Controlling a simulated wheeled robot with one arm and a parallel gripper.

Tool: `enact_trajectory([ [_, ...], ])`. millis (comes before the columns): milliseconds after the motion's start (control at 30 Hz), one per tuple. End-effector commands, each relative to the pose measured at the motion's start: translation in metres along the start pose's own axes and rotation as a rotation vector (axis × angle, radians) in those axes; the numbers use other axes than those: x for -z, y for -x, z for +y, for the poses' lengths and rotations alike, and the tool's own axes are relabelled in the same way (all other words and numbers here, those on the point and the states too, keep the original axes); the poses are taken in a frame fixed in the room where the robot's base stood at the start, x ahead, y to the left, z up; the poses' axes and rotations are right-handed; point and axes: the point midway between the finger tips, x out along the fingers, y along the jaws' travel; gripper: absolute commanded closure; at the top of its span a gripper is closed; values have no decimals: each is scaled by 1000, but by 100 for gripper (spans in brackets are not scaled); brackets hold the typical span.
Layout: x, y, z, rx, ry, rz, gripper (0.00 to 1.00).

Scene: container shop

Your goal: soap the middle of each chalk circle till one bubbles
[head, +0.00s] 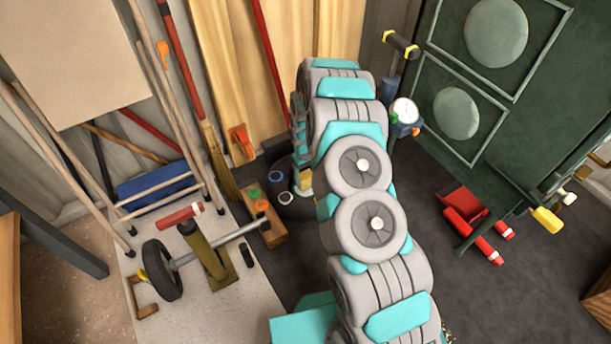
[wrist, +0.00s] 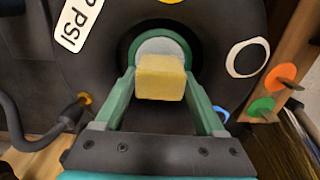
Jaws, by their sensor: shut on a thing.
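My gripper (wrist: 160,80) is shut on a yellow block-like sponge (wrist: 160,82). In the head view the sponge (head: 305,180) shows small below my gripper (head: 302,166). A white chalk circle (wrist: 231,60) is to the right, a blue one (wrist: 221,114) lower right, and a yellow one (wrist: 171,1) is cut off above.
A wooden block (head: 274,232) with orange and green discs stands beside the tyre. A hose with a brass fitting (wrist: 85,98) is at the left in the wrist view. A pump with a gauge (head: 405,111) and a green cabinet (head: 455,80) stand right.

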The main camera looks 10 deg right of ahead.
Motion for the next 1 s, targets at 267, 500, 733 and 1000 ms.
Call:
enact_trajectory([
  [267,0,-1,0,0,0,0,73],
  [500,0,-4,0,0,0,0,73],
  [733,0,-6,0,0,0,0,73],
  [1000,0,-9,0,0,0,0,73],
])
